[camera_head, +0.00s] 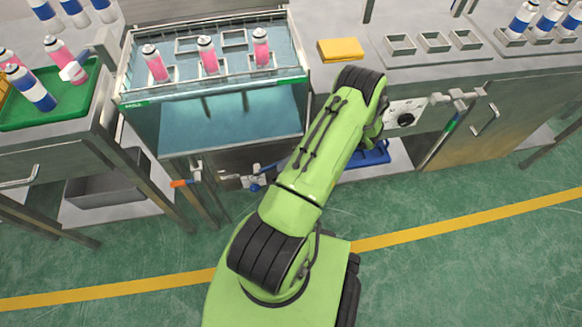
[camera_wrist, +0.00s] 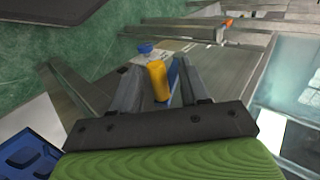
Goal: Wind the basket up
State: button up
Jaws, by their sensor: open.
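The basket (camera_head: 233,38) shows as small square holders inside the glass-walled water tank (camera_head: 230,125). Three pink cans stand in a row in it, the middle one (camera_head: 207,55) slightly tilted in the picture. I cannot tell how deep the basket sits. In the wrist view, my gripper (camera_wrist: 160,70) is open, with a yellow cylindrical handle (camera_wrist: 158,82) between its fingers. I cannot tell whether they touch it. A blue knob (camera_wrist: 145,48) lies just beyond; it also shows below the tank in the head view (camera_head: 254,187). My arm hides the gripper in the head view.
An orange-tipped lever (camera_head: 178,183) sticks out at the tank's lower left. A green tray (camera_head: 55,118) with pink and blue cans is at left. A yellow block (camera_head: 340,49) lies on the right bench. A blue bin (camera_head: 372,155) sits below. The floor in front is clear.

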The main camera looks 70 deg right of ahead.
notch_tip(320, 180, up, 10)
jog(key=p, duration=0.3)
jog(key=shift+f, duration=0.15)
jog(key=shift+c, duration=0.2)
